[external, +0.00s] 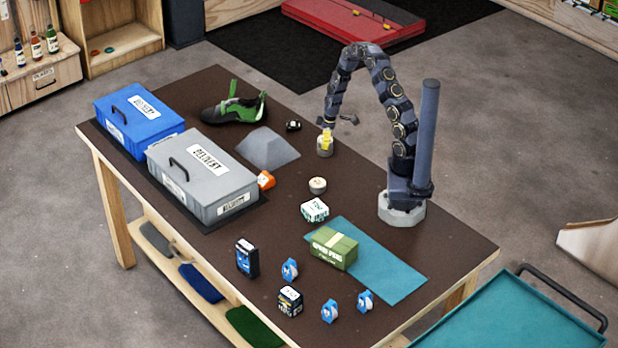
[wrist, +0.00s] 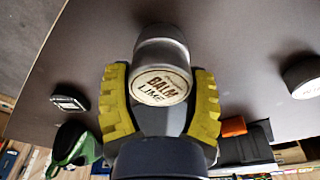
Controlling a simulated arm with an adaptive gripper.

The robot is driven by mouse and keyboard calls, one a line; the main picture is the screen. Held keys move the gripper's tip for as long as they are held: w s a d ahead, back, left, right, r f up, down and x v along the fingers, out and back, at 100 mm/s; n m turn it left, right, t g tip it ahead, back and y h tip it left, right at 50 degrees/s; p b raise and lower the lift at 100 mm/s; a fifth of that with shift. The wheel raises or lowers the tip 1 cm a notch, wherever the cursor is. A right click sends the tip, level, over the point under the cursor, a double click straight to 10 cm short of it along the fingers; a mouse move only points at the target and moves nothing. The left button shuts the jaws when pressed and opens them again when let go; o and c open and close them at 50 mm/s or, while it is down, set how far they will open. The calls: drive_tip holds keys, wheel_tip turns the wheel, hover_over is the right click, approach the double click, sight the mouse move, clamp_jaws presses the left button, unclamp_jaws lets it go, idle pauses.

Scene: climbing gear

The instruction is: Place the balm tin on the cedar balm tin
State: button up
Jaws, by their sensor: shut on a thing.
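A grey balm tin with a cream "BALM LIME" label (wrist: 160,86) sits between the yellow fingers of my gripper (wrist: 160,98), which are shut on its sides. In the external view, my gripper (external: 326,138) points down with this tin (external: 324,151) at its tips, near the back right of the table; I cannot tell whether the tin touches the table. A second round tin with a pale top (external: 317,185) stands on the table, apart and nearer the front. It also shows cut off at the right edge of the wrist view (wrist: 304,75); its label is not readable.
A small dark device (external: 293,125) and a grey wedge block (external: 267,147) lie left of my gripper. An orange item (external: 266,180) and a white-green box (external: 314,210) are near the second tin. A green package (external: 334,248) is on a teal mat (external: 395,275).

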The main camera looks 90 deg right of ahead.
sight(330, 140)
drive_tip(key=o, duration=1.1)
drive_tip(key=r, duration=0.3)
drive_tip(key=s+r, duration=0.1)
drive_tip(key=r, duration=0.6)
drive_tip(key=shift+s+r, duration=0.25)
drive_tip(key=shift+r, duration=0.15)
drive_tip(key=a+r+g, duration=0.1)
drive_tip(key=a+r, duration=0.5)
drive_tip(key=a, duration=0.4)
drive_tip(key=a+r+g, duration=0.1)
drive_tip(key=a+r, duration=0.5)
drive_tip(key=a, duration=0.4)
drive_tip(key=shift+g, duration=0.8)
drive_tip(key=s+a+r, duration=0.1)
drive_tip(key=s+a, duration=0.2)
drive_tip(key=s, duration=0.1)
drive_tip(key=s+a+r, duration=0.1)
drive_tip(key=s+a, duration=0.3)
drive_tip(key=s, duration=0.1)
drive_tip(key=s+a+r, duration=0.2)
drive_tip(key=s+a, duration=0.1)
drive_tip(key=s, duration=0.2)
drive_tip(key=shift+s+a, duration=0.15)
drive_tip(key=shift+a, duration=0.25)
